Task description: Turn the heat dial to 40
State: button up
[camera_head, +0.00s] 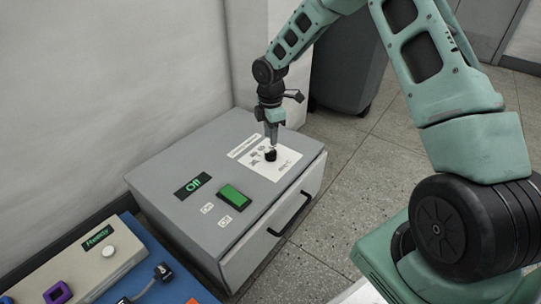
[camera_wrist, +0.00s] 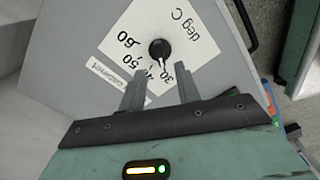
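The heat dial (camera_head: 270,155) is a small black knob on a white scale card (camera_head: 288,163) on top of a grey box. In the wrist view the dial (camera_wrist: 159,49) is ringed by numbers reading 60, 50, 40 and 30, with "deg C" beside it. Its white mark appears to point toward the 30–40 side; the exact value is hard to tell. My gripper (camera_head: 271,140) points down just above the dial. In the wrist view my gripper (camera_wrist: 158,75) has its two fingers apart with nothing between the tips. I cannot tell whether they touch the knob.
The grey box (camera_head: 165,165) has a green rocker switch (camera_head: 233,196), a small green-lettered display (camera_head: 192,186) and a black front handle (camera_head: 290,213). A wall rises behind; a dark bin (camera_head: 345,70) stands beyond.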

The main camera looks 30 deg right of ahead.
aim_at(271, 151)
notch_tip(271, 151, down, 6)
jog(key=b, duration=0.2)
jog(key=shift+f+b, duration=0.1)
jog(key=shift+b, duration=0.25)
grip_shut()
